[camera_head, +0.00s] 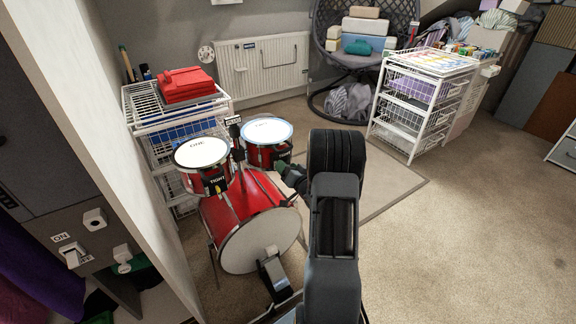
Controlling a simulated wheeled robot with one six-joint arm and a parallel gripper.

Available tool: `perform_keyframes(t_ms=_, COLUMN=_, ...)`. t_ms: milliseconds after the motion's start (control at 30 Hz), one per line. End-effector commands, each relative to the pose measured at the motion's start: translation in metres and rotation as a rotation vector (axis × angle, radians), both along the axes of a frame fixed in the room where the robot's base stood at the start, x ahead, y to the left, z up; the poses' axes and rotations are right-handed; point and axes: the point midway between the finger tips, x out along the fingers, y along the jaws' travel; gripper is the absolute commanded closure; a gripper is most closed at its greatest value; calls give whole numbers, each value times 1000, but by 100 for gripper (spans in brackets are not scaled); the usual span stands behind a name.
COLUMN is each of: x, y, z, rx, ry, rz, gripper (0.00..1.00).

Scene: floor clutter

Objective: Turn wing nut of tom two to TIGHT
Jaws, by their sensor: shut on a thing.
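A small red drum kit stands on the floor. Tom one (202,153), marked ONE, is at the left and has a black TIGHT label on its front. Tom two (267,130) is the drum to its right, with a pale blue-rimmed head. My gripper (283,167) reaches in from the right to the lower front of tom two and is shut there. Its jaws are small and dark in this view. The wing nut between them is hidden, and its angle cannot be read.
The red bass drum (258,240) with its pedal (274,275) stands below. A wall edge is at the left. The carpet at right (460,230) is clear.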

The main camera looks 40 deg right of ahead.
Motion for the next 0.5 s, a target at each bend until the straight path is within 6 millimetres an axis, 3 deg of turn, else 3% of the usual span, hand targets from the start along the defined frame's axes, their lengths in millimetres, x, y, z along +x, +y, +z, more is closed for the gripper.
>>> perform_keyframes(t_ms=500, x=0, y=0, z=2, rx=490, ry=-25, rz=-1, gripper=64)
